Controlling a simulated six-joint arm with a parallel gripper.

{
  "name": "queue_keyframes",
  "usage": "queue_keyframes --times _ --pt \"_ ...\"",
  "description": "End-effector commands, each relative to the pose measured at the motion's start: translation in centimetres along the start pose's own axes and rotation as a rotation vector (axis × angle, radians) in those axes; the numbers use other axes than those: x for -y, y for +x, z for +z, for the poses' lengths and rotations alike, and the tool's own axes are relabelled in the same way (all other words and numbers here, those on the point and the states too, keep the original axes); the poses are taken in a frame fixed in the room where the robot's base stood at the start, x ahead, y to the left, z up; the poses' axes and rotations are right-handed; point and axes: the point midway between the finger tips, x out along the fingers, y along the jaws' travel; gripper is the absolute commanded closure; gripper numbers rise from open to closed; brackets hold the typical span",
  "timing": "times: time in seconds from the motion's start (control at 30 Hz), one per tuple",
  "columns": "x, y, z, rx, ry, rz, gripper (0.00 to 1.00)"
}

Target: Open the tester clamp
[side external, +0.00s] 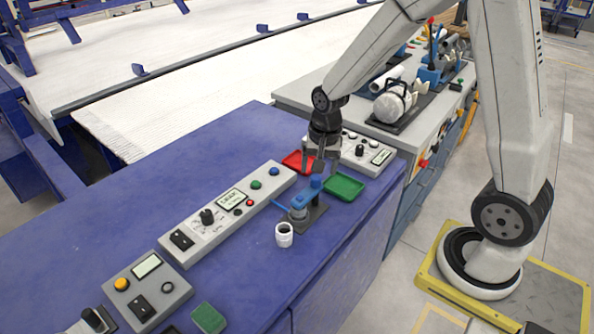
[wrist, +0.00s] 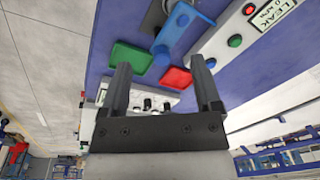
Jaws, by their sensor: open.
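The tester clamp (side external: 301,206) is a small blue device on a dark base near the right edge of the blue bench. In the wrist view its blue arm (wrist: 184,32) shows at the top, beyond my fingertips. My gripper (side external: 320,168) is above the far end of the clamp, between the red and green trays in the picture. In the wrist view my gripper (wrist: 160,78) has its two fingers spread with nothing between them. I cannot tell from the side view whether a finger touches the clamp.
A red tray (side external: 298,161) and a green tray (side external: 344,186) lie beside the clamp. A white pipe fitting (side external: 284,234) stands in front of it. The long leak tester panel (side external: 228,212) is to the left. A grey control box (side external: 366,156) is behind.

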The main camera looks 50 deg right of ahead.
Motion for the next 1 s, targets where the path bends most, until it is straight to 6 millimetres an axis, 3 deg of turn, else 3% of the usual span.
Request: queue_keyframes --times 0.3,0.5,1.0 --pt "0.2 2.9 -5.6 0.033 0.535 0.065 0.19" --pt "0.0 4.1 -7.8 0.04 0.758 0.094 0.19" --pt "-0.1 5.0 -8.3 0.041 0.83 0.104 0.19"
